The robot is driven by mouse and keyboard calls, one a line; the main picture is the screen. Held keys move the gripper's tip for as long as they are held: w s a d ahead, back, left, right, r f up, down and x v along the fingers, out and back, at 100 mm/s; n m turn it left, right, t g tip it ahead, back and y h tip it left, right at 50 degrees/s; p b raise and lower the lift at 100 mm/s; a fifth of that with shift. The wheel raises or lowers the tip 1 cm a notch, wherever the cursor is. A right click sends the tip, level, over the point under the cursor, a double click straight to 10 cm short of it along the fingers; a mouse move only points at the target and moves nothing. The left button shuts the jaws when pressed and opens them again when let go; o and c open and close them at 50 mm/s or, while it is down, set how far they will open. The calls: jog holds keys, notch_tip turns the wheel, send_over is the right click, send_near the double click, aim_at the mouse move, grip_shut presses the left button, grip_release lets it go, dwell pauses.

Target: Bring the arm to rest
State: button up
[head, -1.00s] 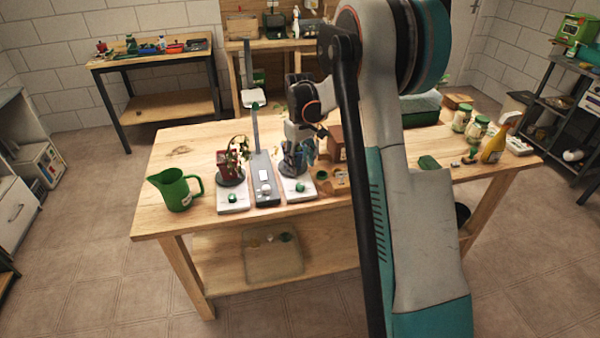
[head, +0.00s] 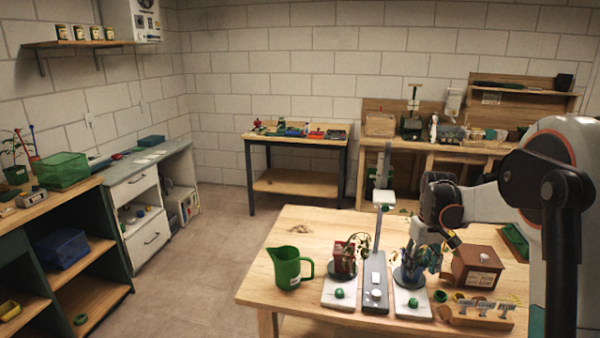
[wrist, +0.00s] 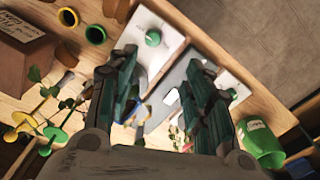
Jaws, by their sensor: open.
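My gripper (head: 430,246) hangs over the work table (head: 255,290), pointing down at the right-hand white base plate (head: 409,308). A potted plant in a dark blue pot (head: 408,272) stands there, partly hidden by leaves and the gripper. In the wrist view my gripper (wrist: 163,78) has its two dark green fingers spread apart. Blue and leafy bits show between and below them; I cannot tell whether the fingers touch the plant. My arm comes in from the right of the head view.
A red pot (head: 344,260) with a plant stands on the left plate, beside a grey post (head: 378,230). A green jug (head: 288,268) is further left. Floor left of the table is clear.

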jog(key=s+a+r+t, duration=0.3)
jog(key=s+a+r, duration=0.9)
jog(key=s+r, duration=0.1)
jog(key=s+a+f+t, duration=0.1)
jog(key=s+a+t, duration=0.1)
jog(key=s, duration=0.6)
jog(key=s+a+f+m+t, duration=0.1)
jog(key=s+a, duration=0.3)
jog(key=s, duration=0.5)
jog(key=shift+f+t, duration=0.25)
jog(key=shift+t, duration=0.15)
